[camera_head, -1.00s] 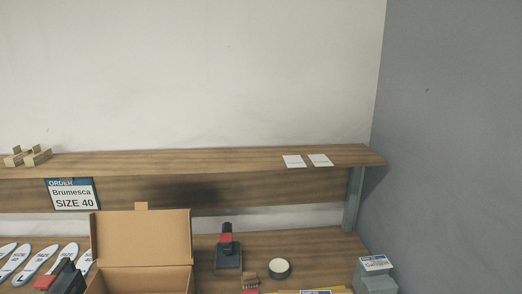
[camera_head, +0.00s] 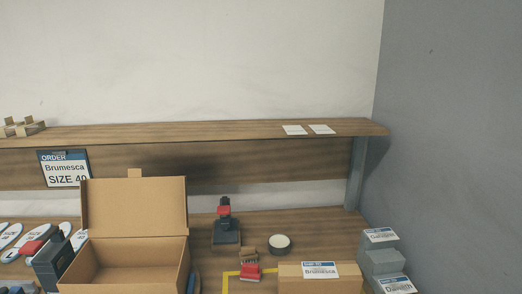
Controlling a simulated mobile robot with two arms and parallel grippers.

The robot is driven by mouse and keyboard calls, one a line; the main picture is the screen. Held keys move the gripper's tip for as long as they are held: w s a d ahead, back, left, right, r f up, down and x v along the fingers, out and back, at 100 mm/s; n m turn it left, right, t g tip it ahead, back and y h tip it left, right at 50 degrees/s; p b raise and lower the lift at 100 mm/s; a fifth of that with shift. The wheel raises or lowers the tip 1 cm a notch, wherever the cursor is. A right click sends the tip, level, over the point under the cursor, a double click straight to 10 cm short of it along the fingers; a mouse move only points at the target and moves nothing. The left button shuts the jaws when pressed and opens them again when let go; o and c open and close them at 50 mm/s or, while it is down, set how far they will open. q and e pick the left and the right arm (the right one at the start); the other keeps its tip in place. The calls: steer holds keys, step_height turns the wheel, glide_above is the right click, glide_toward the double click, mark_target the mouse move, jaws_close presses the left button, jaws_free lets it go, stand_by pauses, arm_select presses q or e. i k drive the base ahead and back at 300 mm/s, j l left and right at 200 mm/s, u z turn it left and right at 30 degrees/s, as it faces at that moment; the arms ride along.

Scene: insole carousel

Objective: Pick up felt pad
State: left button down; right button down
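I cannot single out the felt pad with certainty. A round pale-topped disc with a dark rim (camera_head: 279,242) lies on the bench right of centre. Two flat white squares, a left one (camera_head: 295,130) and a right one (camera_head: 322,129), lie side by side on the shelf. A small brown block (camera_head: 249,253) and a red piece (camera_head: 250,272) are close together, left of and below the disc. Neither of my grippers shows clearly in the view.
An open cardboard box (camera_head: 135,265) stands left of centre, with insoles (camera_head: 70,227) and a dark holder (camera_head: 52,262) beside it. A black and red tool (camera_head: 226,228) stands behind. A closed carton (camera_head: 320,278) and grey boxes (camera_head: 380,255) stand right. The shelf (camera_head: 220,134) overhangs.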

mark_target(250, 272)
steer(key=i+l, duration=0.2)
steer(key=l, duration=0.2)
steer(key=i+l+u, duration=0.15)
steer(key=l, duration=0.2)
steer(key=i+l, duration=0.15)
steer(key=l, duration=0.25)
